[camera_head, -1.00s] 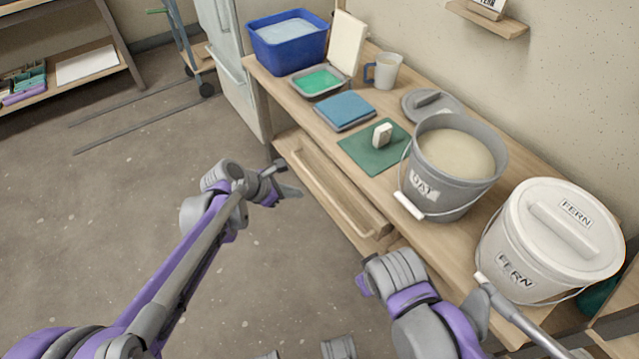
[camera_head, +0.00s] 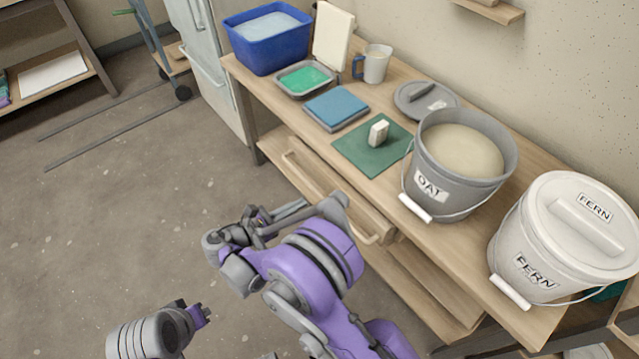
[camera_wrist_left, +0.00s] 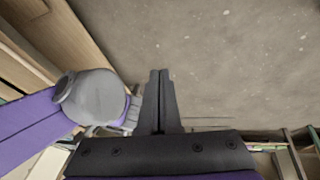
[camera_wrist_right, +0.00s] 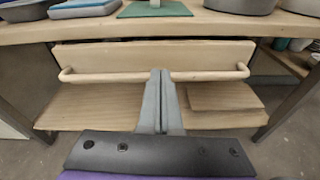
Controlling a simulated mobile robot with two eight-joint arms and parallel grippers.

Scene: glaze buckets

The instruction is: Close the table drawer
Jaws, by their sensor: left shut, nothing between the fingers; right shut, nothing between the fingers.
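The table drawer (camera_head: 322,178) sits under the long wooden table and its front appears to stand out a little from below the tabletop. It has a long wooden bar handle (camera_wrist_right: 110,78); in the right wrist view the drawer front (camera_wrist_right: 150,54) is square ahead, with a thin dark gap along its top. My right gripper (camera_wrist_right: 160,75) is shut and empty, its fingertips in front of the handle's middle; I cannot tell if they touch. In the head view the right arm hides part of the drawer's front. My left gripper (camera_wrist_left: 159,76) is shut and empty, over bare floor.
A lower shelf (camera_wrist_right: 100,108) lies below the drawer. The floor (camera_head: 120,210) at left is clear.

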